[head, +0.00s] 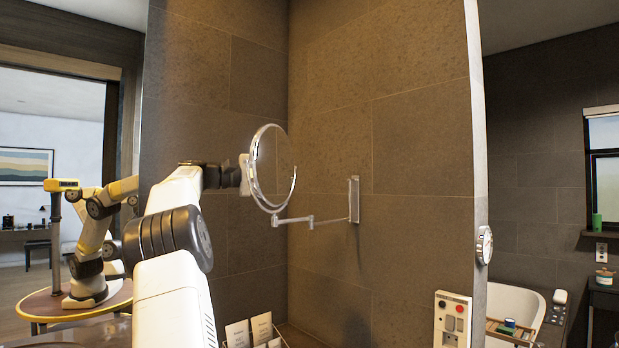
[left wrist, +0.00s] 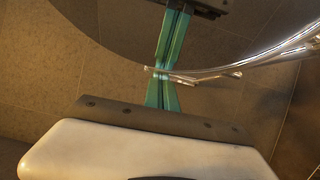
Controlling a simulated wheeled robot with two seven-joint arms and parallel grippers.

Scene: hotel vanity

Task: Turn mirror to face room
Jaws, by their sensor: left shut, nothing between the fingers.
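The round mirror (head: 272,167) has a chrome rim and is seen at a steep angle in the head view. A jointed chrome arm (head: 290,220) joins it to a bracket (head: 353,199) on the tiled wall. My left gripper (head: 243,175) is at the mirror's left side, partly hidden there. In the left wrist view the teal fingers of my left gripper (left wrist: 160,78) are shut and empty. They meet their reflection at the mirror face (left wrist: 110,30), touching or very close to it. The chrome rim curves past on the right. My right gripper is not in view.
A card holder (head: 253,334) stands below the mirror. A white panel with knobs (head: 452,320) is at the lower right, and a round dial (head: 484,245) is on the tall edge at right. The space between the mirror and the wall corner looks free.

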